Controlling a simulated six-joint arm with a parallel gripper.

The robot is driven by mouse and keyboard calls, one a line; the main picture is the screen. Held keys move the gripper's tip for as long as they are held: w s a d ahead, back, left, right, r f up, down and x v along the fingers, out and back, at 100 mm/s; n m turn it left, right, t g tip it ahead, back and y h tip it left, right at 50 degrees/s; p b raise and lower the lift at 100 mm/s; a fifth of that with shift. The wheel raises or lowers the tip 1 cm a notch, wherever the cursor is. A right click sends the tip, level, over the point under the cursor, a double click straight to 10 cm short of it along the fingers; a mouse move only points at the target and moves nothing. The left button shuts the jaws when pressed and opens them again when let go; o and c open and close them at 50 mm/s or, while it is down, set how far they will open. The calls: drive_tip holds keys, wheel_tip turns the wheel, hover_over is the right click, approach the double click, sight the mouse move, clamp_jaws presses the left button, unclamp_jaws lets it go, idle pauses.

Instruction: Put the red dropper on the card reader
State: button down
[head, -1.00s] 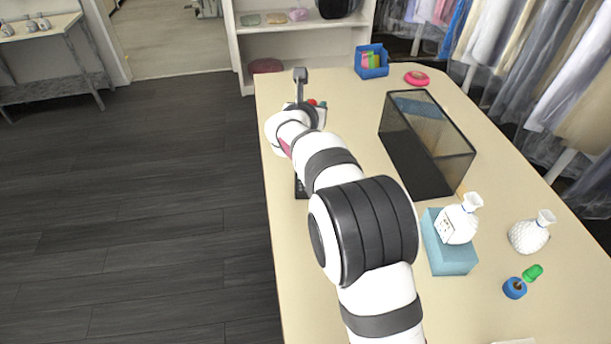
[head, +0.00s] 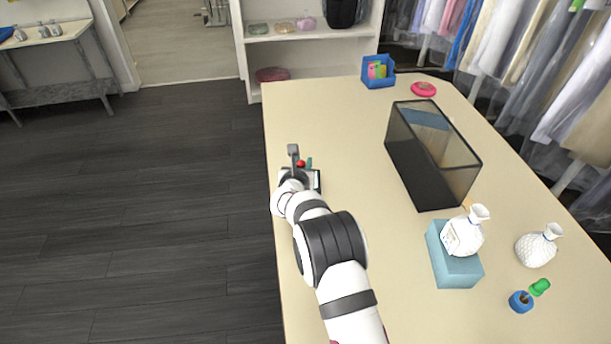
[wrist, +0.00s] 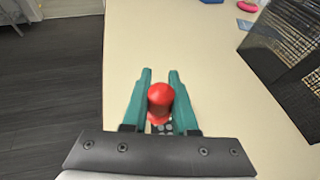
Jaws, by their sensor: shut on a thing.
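The red dropper (wrist: 160,98) is between the two teal fingers of my gripper (wrist: 160,88) in the wrist view. In the head view its red top (head: 301,163) shows small beside my gripper (head: 303,165), near the table's left edge. My gripper is shut on it. Grey keys, apparently of the card reader (wrist: 163,129), show just below the dropper in the wrist view; the rest is hidden by my gripper. A dark edge (head: 317,181) beside my wrist in the head view may be the card reader. I cannot tell whether the dropper touches it.
A black-based clear case (head: 430,155) stands to the right on the table (head: 345,130). A blue bin (head: 378,72) and pink disc (head: 423,90) are at the back.

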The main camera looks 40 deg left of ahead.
wheel_tip(320, 180, down, 3)
drive_tip(key=shift+f, duration=0.1)
drive_tip(key=c, duration=0.7)
unclamp_jaws()
